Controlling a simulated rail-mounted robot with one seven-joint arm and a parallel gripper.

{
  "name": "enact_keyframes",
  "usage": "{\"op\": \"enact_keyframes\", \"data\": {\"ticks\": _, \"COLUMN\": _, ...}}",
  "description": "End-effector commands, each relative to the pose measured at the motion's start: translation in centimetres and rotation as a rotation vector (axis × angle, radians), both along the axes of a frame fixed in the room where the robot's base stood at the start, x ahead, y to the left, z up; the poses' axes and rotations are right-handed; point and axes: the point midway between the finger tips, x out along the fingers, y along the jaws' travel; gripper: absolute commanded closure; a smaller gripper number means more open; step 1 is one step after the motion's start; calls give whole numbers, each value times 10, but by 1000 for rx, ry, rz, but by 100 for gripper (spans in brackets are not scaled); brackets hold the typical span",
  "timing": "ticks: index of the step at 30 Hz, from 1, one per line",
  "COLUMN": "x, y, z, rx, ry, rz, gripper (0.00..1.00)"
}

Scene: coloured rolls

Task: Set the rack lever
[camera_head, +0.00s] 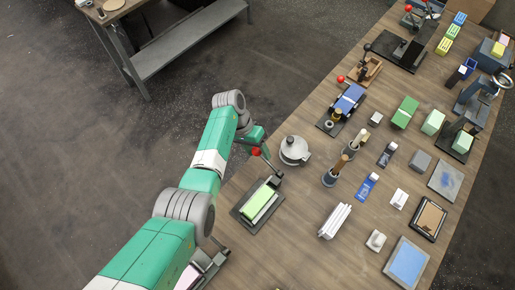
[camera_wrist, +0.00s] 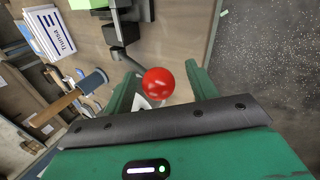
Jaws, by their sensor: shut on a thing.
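A lever (camera_head: 267,163) with a red ball knob (camera_head: 255,152) rises from a dark-based rack at the table's near left edge. A light green block (camera_head: 260,203) lies on the rack's dark base (camera_head: 240,212). My gripper (camera_wrist: 160,74) has its two green fingers on either side of the red knob in the wrist view (camera_wrist: 158,82), shut on it. The lever's dark rod runs from behind the knob toward a grey bracket (camera_wrist: 122,52). In the head view my arm reaches in from the lower left, and the fingers are hard to make out.
A round grey device (camera_head: 294,150) stands just right of the knob. Cups with wooden-handled tools (camera_head: 335,172), a white stack (camera_head: 335,221) and several other stations with red-knobbed levers spread over the wooden table. Open floor lies left of the table edge.

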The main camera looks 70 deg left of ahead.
Motion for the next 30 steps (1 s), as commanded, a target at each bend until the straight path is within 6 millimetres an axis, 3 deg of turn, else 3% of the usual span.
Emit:
{"op": "enact_keyframes", "data": {"ticks": 14, "x": -2, "y": 1, "z": 1, "rx": -1, "ry": 3, "rz": 0, "gripper": 48}}
{"op": "enact_keyframes", "data": {"ticks": 24, "x": -15, "y": 25, "z": 57, "rx": 1, "ry": -1, "rz": 0, "gripper": 48}}
{"op": "enact_keyframes", "data": {"ticks": 30, "x": -18, "y": 30, "z": 70, "rx": -1, "ry": -1, "rz": 0, "gripper": 48}}
